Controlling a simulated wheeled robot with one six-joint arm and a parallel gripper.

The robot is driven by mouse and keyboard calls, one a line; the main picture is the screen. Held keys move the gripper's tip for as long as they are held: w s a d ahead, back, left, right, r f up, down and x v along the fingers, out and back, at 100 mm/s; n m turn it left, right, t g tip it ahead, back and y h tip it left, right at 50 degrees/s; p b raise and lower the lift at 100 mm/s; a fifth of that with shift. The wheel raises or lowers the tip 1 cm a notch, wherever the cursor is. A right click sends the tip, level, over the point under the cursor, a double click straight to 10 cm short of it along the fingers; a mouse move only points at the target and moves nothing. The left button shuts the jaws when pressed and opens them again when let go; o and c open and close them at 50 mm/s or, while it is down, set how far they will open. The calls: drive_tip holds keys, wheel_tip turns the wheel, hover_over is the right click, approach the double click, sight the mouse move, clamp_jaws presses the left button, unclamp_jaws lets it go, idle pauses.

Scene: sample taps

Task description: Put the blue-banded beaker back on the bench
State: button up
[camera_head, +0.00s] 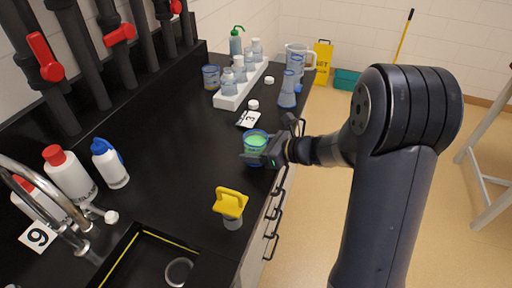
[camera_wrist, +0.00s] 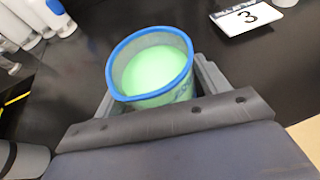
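The blue-banded beaker (camera_head: 256,144) is clear with a blue rim and holds green liquid. It is upright near the bench's front edge, and it also shows in the wrist view (camera_wrist: 152,66). My gripper (camera_head: 262,156) reaches it from the right, with one finger on each side of it in the wrist view (camera_wrist: 155,92). The fingers appear closed against its sides. The beaker's base is hidden, so I cannot tell whether it touches the black bench (camera_head: 165,170).
A card marked 3 (camera_head: 249,118) lies just behind the beaker. A yellow-handled item (camera_head: 230,204) stands in front, near the sink (camera_head: 150,262). A white bottle rack (camera_head: 242,90), another blue-rimmed beaker (camera_head: 211,77), and a blue cylinder (camera_head: 287,92) stand farther back. The bench left of the beaker is clear.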

drive_tip(key=shift+o, duration=0.9)
drive_tip(key=shift+r, duration=0.15)
drive_tip(key=shift+s+d+r, duration=0.1)
drive_tip(key=shift+d+r, duration=0.05)
drive_tip(key=shift+d, duration=0.1)
drive_tip(key=v, duration=1.1)
drive_tip(key=shift+s+d, duration=0.15)
drive_tip(key=shift+d, duration=0.05)
drive_tip(key=shift+a, duration=0.15)
